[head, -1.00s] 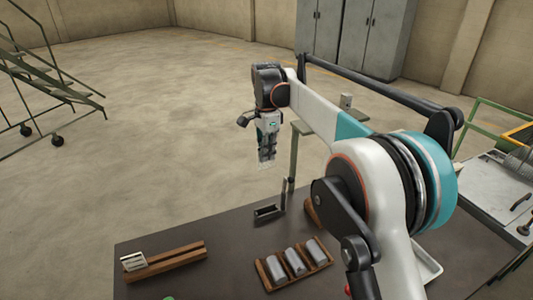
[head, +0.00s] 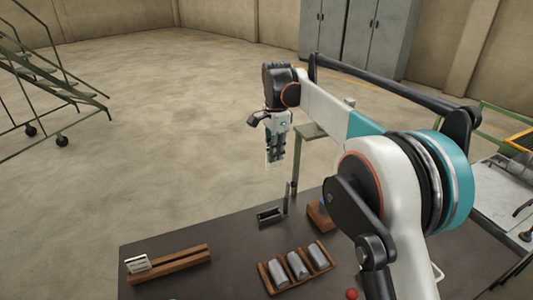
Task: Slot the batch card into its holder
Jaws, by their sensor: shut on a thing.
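My gripper (head: 275,155) hangs pointing down beyond the back edge of the dark table, shut on a small pale card (head: 273,164). Only the card's lower part shows below the fingers. A small dark holder (head: 270,217) with an open top stands near the table's back edge, below the gripper in the picture. A thin upright post rises at its right side. The card is above the holder and apart from it. I cannot tell for sure that this is the card's holder. A wooden rack (head: 185,258) at the left holds pale card-like pieces (head: 138,263) at its left end.
A wooden tray (head: 314,273) with three grey cylinders sits at the front middle of the table (head: 225,265). A brown wooden block (head: 319,216) stands right of the holder. A red ball (head: 351,294) is at the front edge. Bare tabletop lies between rack and holder.

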